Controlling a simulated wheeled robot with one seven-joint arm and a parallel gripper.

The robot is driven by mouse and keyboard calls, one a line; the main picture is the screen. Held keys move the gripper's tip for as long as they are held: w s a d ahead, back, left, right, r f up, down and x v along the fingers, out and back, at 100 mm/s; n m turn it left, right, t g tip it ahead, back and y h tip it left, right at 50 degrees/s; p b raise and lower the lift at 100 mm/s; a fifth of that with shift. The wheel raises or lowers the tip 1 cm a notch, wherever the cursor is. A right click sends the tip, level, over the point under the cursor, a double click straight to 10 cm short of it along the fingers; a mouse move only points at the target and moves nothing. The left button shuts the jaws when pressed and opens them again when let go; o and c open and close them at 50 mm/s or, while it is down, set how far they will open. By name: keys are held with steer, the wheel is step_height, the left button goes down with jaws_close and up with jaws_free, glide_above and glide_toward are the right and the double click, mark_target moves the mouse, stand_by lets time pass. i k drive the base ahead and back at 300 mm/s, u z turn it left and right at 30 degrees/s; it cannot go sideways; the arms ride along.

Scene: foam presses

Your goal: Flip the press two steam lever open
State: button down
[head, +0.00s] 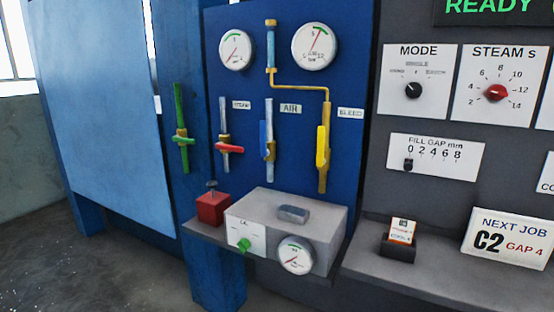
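A red lever (229,149) sits across a vertical pipe on the blue panel, lying nearly horizontal. A small label (241,104) that appears to read STEAM is above it to the right. To its right, a blue lever (264,140) stands upright along its pipe near an AIR label (291,109). Further right, a yellow lever (322,146) stands upright near a BLEED label (350,113). My gripper is not in view. No press number is readable on the panel.
A green pipe with a green handle (183,140) is left of the red lever. Below, a grey shelf holds a red box (212,207) and a grey box (292,214) with a gauge and green knob. A grey control panel (430,190) stands right. Floor shows at lower left.

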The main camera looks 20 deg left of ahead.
mark_target(220, 144)
steer(key=z, duration=0.15)
steer(key=k, duration=1.35)
steer(key=u, duration=1)
steer(key=i, duration=1.4)
steer(key=z, duration=0.05)
